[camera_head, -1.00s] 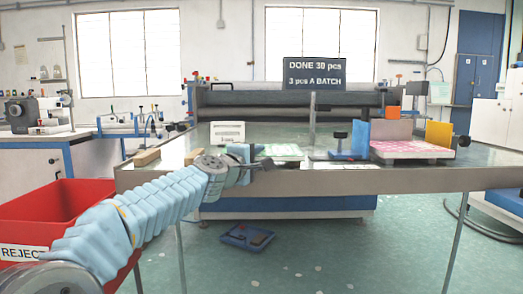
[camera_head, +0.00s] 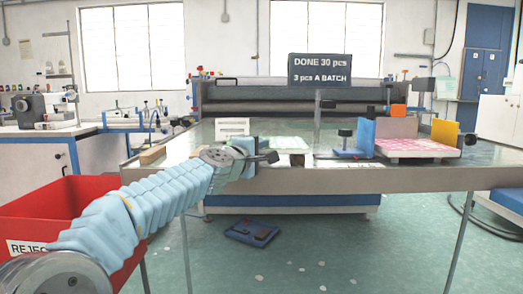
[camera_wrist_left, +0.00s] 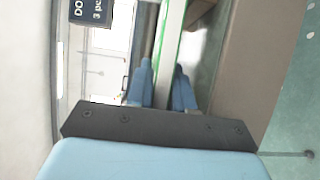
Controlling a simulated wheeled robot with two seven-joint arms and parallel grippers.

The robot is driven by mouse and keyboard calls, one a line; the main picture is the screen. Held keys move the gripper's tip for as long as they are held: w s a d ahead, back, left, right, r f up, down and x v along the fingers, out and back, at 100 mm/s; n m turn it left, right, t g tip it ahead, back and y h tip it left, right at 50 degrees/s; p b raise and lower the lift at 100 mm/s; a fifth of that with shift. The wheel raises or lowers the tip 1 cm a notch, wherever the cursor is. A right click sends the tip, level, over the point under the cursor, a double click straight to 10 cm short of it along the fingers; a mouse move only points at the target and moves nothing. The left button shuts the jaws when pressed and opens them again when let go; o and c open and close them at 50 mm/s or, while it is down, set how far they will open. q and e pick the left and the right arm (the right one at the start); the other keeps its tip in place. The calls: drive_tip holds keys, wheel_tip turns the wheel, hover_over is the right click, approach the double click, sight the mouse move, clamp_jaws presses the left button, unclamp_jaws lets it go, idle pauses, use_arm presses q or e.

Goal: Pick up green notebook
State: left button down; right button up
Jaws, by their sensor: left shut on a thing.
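The green notebook (camera_head: 288,143) shows in the head view as a pale, green-tinted flat thing at the table's front middle, just beyond my left gripper (camera_head: 268,158). In the left wrist view a white strip with green edges (camera_wrist_left: 171,40) runs between the two blue fingers of my left gripper (camera_wrist_left: 163,85). The fingers are shut on it. Part of the notebook is hidden by the gripper. My right gripper is not in view.
The table (camera_head: 400,180) carries a white card (camera_head: 232,127), a dark sign (camera_head: 320,68), a blue block fixture (camera_head: 352,152) and a pink-patterned pad (camera_head: 415,148). A red reject bin (camera_head: 60,195) stands at the left. A blue tray (camera_head: 251,233) lies on the floor.

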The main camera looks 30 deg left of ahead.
use_arm(q)
drive_tip(key=s+d+r+p, duration=0.5)
drive_tip(key=s+d+r, duration=0.1)
drive_tip(key=s+r, duration=0.5)
drive_tip(key=shift+s+d+r, duration=0.3)
drive_tip(key=shift+s+r, duration=0.05)
drive_tip(key=shift+s, duration=0.4)
